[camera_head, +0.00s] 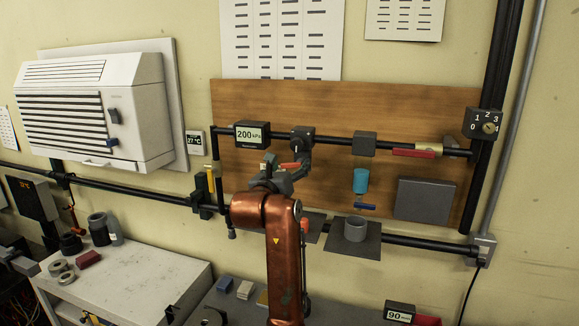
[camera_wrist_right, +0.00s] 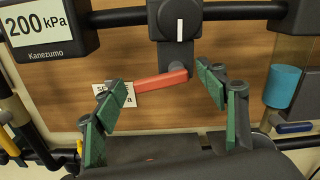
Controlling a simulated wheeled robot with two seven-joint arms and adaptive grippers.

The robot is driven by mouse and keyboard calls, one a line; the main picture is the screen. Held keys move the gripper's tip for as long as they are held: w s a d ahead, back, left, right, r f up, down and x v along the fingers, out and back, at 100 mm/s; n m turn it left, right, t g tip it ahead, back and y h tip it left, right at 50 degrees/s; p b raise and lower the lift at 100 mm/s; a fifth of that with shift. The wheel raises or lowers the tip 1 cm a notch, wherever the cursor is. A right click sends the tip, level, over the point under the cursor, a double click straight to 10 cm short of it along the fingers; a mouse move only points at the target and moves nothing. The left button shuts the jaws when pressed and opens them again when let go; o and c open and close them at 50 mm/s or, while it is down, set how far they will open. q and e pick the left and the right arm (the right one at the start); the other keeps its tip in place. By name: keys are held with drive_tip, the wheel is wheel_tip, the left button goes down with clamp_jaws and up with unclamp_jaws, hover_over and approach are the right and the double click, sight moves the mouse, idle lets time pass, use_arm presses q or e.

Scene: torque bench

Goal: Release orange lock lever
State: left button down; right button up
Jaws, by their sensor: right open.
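The orange-red lock lever (camera_head: 290,165) sits just below the dark valve body (camera_head: 301,138) on the upper pipe. In the right wrist view the lever (camera_wrist_right: 160,87) slants slightly, its right end under the valve body (camera_wrist_right: 178,28) and its left end over a partly hidden white label (camera_wrist_right: 115,94). My right gripper (camera_head: 287,176) is in front of the lever; its green-padded fingers (camera_wrist_right: 162,100) are open, one on each side of the lever, with nothing held. I cannot tell whether a finger touches the lever. My left gripper is not in view.
A 200 kPa display (camera_head: 252,134) hangs left of the valve. To the right are a blue cylinder (camera_head: 361,181), a red-handled valve (camera_head: 414,153) and a grey box (camera_head: 425,200). A yellow handle (camera_head: 210,180) is at the left. A white bench (camera_head: 150,275) stands lower left.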

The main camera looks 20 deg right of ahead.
drive_tip(key=shift+c, duration=0.3)
drive_tip(key=shift+c, duration=0.8)
drive_tip(key=c, duration=0.9)
drive_tip(key=shift+r+m, duration=0.3)
drive_tip(key=shift+m, duration=0.9)
drive_tip(key=shift+c, duration=0.2)
drive_tip(key=o, duration=1.2)
drive_tip(key=shift+c, duration=0.2)
drive_tip(key=v, duration=1.2)
